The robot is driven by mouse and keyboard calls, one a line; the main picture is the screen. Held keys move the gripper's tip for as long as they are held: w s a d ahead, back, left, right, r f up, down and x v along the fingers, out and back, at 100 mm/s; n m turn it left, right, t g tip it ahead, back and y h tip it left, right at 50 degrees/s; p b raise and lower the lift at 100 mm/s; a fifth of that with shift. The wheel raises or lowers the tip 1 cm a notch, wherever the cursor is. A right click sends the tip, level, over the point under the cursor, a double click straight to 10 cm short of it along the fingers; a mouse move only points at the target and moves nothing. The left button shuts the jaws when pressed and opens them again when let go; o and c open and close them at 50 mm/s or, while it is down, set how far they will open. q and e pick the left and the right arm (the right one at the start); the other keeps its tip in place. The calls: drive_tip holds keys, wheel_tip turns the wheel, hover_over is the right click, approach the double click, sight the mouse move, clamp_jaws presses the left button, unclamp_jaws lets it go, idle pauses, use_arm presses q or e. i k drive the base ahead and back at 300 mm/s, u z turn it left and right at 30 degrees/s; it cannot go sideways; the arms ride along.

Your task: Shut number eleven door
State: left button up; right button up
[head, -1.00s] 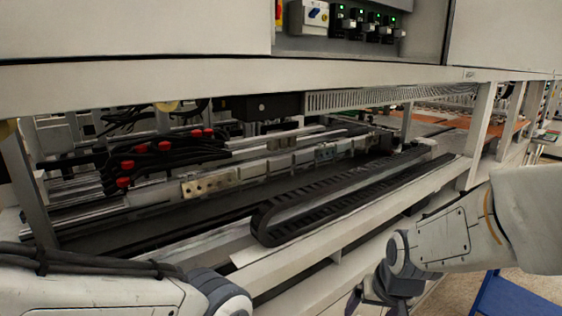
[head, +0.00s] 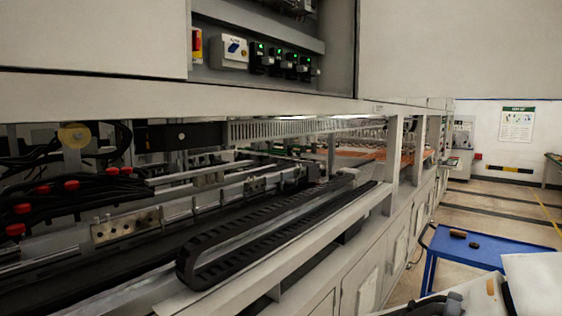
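No door number eleven can be read in the head view. Pale cabinet doors (head: 368,290) line the lower front of the machine, running away to the right; those I see look flush, though they are small and seen at a slant. Above, a compartment (head: 265,25) stands uncovered, with switches and green lights inside. A large pale panel (head: 440,50) is to its right and another (head: 90,40) to its left; I cannot tell which is a door. Part of my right arm shows at the bottom right, but its gripper is not visible. My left gripper is out of view.
A blue cart (head: 478,247) with small dark items on top stands in the aisle at right, near my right arm. A black cable chain (head: 235,235) lies along the machine's open bay. The floor (head: 490,207) beyond the cart is clear.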

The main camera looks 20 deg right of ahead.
sight(510, 49)
drive_tip(key=z, duration=2.7)
drive_tip(key=i, duration=5.8)
drive_tip(key=u, duration=4.45)
